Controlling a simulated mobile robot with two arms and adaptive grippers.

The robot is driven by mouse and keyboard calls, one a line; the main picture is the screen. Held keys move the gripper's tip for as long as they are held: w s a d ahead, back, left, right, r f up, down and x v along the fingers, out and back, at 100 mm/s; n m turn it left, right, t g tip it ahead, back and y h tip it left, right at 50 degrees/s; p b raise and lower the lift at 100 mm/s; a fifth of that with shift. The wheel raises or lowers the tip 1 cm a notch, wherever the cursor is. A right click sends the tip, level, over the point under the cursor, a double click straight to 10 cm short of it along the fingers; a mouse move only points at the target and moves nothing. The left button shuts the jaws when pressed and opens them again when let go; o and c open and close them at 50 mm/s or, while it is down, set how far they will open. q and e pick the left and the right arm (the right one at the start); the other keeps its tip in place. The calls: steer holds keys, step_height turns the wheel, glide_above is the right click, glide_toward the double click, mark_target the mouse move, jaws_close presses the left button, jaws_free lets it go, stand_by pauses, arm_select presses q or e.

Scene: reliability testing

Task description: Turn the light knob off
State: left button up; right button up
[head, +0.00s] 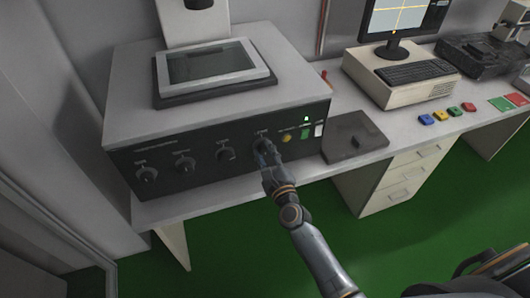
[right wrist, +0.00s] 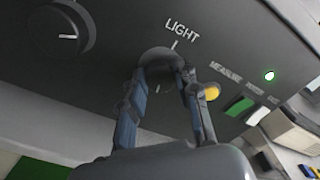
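The light knob (right wrist: 160,62) is a dark round knob on the machine's black front panel, under the printed word LIGHT. A white mark shows low on its face in the right wrist view, and a white tick stands on the panel above it. My right gripper (head: 262,150) is at this knob, the rightmost in the row. In the right wrist view its two fingers (right wrist: 165,80) stand on either side of the knob and appear to press its sides. The fingers hide the knob's lower edges. My left gripper is not in view.
More knobs (head: 185,163) sit left along the panel. To the right are a yellow button (head: 287,138), a green switch (head: 305,133) and a lit green lamp (head: 307,119). A dark slab (head: 353,135) lies on the desk to the machine's right.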

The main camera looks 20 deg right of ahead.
jaws_close()
steer(key=shift+n, duration=0.3)
